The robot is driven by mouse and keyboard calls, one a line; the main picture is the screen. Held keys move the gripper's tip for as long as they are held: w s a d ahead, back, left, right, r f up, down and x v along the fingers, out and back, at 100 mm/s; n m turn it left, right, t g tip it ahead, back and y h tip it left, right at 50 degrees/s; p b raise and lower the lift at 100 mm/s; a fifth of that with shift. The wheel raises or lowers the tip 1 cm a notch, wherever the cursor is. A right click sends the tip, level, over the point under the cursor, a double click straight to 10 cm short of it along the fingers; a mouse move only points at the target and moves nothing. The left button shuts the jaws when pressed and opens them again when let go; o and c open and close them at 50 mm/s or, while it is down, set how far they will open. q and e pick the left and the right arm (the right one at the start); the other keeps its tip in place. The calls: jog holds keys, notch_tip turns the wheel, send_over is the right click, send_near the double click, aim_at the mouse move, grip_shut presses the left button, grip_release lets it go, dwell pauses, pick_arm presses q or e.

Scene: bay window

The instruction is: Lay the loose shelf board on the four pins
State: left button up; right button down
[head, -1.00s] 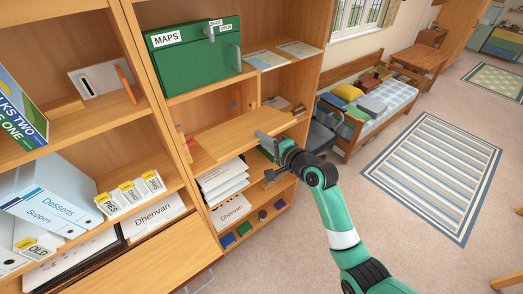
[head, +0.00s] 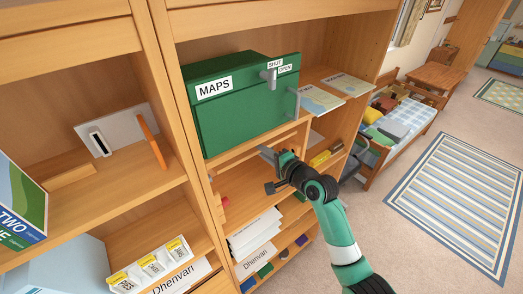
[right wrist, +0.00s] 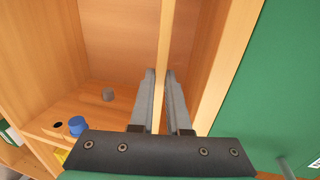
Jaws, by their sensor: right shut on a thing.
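The loose shelf board (head: 240,163) shows as a narrow wooden strip just under the shelf with the green box in the head view. My right gripper (head: 268,156) is at its front edge. In the right wrist view the board (right wrist: 167,45) runs edge-on between the two fingers of my right gripper (right wrist: 160,85), which are shut on it. A short blue stub (right wrist: 77,125) and a grey stub (right wrist: 108,94) stand on a wooden panel beside a dark hole. I cannot tell whether they are pins. Four pins cannot be made out. My left gripper is out of view.
Stacked papers (head: 255,230) fill the compartment below. A wooden upright (head: 165,90) bounds the bay on the left.

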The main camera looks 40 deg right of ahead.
jog(key=shift+s, duration=0.2)
notch_tip(320, 180, down, 6)
jog(key=b, duration=0.4)
jog(key=shift+r, duration=0.15)
dwell(0.5)
jog(key=shift+f+b, duration=0.6)
jog(key=shift+f, duration=0.45)
dwell(0.5)
dwell(0.8)
jog(key=shift+f+b, duration=0.6)
jog(key=shift+f, duration=0.85)
dwell(2.0)
jog(key=c, duration=0.8)
grip_release()
